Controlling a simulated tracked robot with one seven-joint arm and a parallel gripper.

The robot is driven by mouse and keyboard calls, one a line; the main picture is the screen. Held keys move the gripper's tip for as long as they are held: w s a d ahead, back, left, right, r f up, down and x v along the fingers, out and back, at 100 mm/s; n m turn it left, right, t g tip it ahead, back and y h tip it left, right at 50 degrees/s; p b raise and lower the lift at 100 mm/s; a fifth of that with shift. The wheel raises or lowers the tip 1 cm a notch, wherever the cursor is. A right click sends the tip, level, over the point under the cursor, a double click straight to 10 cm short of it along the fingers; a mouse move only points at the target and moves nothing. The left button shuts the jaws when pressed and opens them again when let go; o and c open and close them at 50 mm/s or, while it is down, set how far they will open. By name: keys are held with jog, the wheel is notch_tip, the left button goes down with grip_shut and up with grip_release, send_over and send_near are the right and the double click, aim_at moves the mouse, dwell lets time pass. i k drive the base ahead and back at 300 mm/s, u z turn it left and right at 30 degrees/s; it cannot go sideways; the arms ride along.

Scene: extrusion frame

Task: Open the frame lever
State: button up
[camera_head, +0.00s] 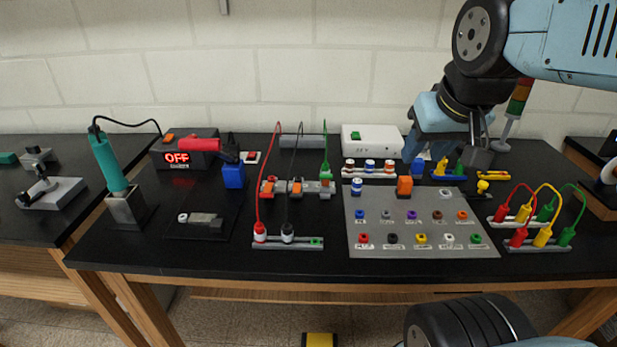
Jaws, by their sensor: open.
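I cannot tell for certain which part is the frame lever. A small yellow lever-like part (483,186) stands on a dark mount at the right of the bench, behind the coloured cables. A grey clamp with a raised dark handle (42,180) sits on the left bench. A flat grey latch-like part (203,219) lies on a dark plate near the green-handled tool. My gripper (478,140) hangs from my blue arm at the upper right, above the back of the bench. It is open and holds nothing that I can see. Its fingertips are small and partly hidden by my arm.
A grey panel (420,247) with several coloured plugs lies centre right. Red, yellow and green cables (541,211) arch at the right edge. The front bench strip is clear.

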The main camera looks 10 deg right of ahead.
aim_at(325, 179)
jog(key=u, duration=1.1)
jog(key=k, duration=0.9)
jog(key=z, duration=1.1)
jog(key=i, duration=0.95)
